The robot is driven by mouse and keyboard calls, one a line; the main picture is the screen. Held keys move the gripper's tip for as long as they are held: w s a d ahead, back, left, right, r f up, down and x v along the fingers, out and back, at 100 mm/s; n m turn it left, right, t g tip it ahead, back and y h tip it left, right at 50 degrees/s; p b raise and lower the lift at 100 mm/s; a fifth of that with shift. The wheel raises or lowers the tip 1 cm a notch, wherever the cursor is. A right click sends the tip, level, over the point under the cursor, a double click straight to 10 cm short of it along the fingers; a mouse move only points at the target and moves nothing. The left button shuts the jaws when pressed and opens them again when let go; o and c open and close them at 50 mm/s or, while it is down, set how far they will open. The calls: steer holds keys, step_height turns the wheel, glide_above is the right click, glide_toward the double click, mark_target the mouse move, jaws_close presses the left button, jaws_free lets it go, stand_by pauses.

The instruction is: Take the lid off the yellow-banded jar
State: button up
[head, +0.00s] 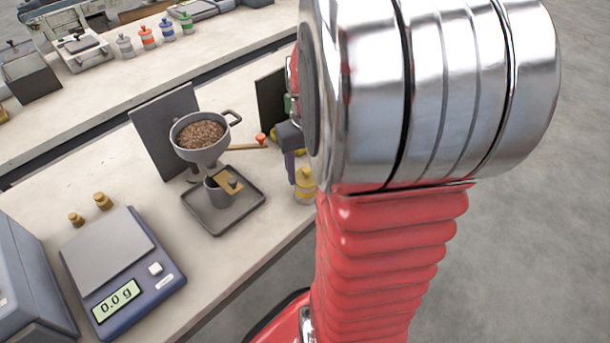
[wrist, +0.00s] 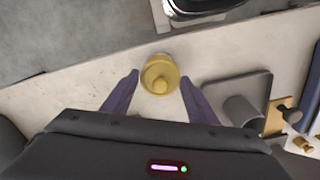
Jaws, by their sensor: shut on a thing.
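The yellow-banded jar (head: 304,189) stands on the bench near its front edge, right of the grey tray, partly hidden by my arm. The wrist view looks down on its round yellow lid (wrist: 159,76), which has a central knob. My gripper (wrist: 160,82) has one purple finger on each side of the lid and is shut on it. In the head view one finger reaches down beside the jar's top. I cannot tell whether the lid is seated on the jar or slightly raised.
A scale (head: 108,250) reading 0.0 g and two brass weights (head: 102,201) are farther left. Several coloured jars (head: 147,38) stand on the back bench.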

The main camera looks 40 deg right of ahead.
mark_target(307, 170)
steer(key=shift+c, duration=1.3)
steer(key=shift+r, duration=0.1)
step_height(307, 170, up, 10)
steer(key=shift+s, duration=0.1)
